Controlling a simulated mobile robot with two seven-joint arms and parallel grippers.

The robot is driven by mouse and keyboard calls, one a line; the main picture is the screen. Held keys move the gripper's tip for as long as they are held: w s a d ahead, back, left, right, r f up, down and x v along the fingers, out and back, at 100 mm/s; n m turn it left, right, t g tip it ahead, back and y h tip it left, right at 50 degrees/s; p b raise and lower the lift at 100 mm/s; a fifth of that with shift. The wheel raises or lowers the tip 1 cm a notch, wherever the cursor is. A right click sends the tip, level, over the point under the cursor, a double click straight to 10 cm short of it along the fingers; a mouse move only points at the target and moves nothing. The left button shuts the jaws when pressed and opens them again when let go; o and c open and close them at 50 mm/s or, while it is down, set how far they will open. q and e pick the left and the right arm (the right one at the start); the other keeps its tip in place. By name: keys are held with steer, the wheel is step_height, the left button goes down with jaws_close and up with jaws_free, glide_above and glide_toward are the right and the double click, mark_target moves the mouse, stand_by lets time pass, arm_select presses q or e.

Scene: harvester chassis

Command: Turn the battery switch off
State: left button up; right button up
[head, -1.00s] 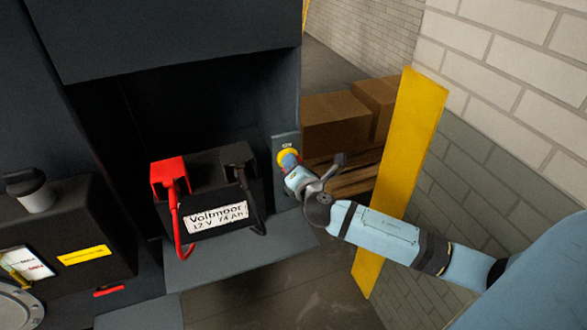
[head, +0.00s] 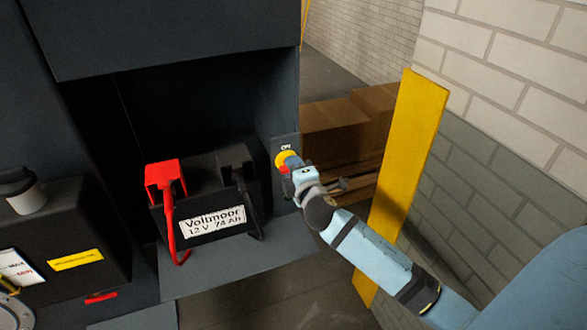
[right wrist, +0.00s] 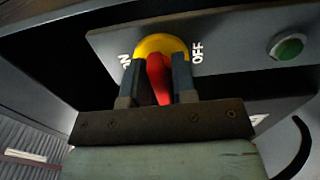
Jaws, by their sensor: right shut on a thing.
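The battery switch is a yellow disc (head: 284,158) with a red handle, on a grey plate at the right side of the battery bay. In the right wrist view the yellow disc (right wrist: 161,45) shows between the printed words ON on the left and OFF on the right. My right gripper (right wrist: 158,80) is shut on the red handle (right wrist: 158,78), one dark finger on each side of it. The handle stands nearly upright in that view, between the two words. My right gripper (head: 296,171) partly hides the handle in the head view. My left gripper is not in view.
A black battery (head: 205,200) with red and black terminal covers and cables sits left of the switch. A green round button or light (right wrist: 288,47) is on the switch plate. A yellow post (head: 407,150) and cardboard boxes (head: 335,128) stand to the right.

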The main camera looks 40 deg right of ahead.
stand_by(0.5)
steer(key=o, duration=0.7)
steer(key=b+v, duration=0.1)
steer(key=v, duration=1.2)
steer(key=shift+s+b, duration=0.3)
steer(key=shift+s, duration=0.1)
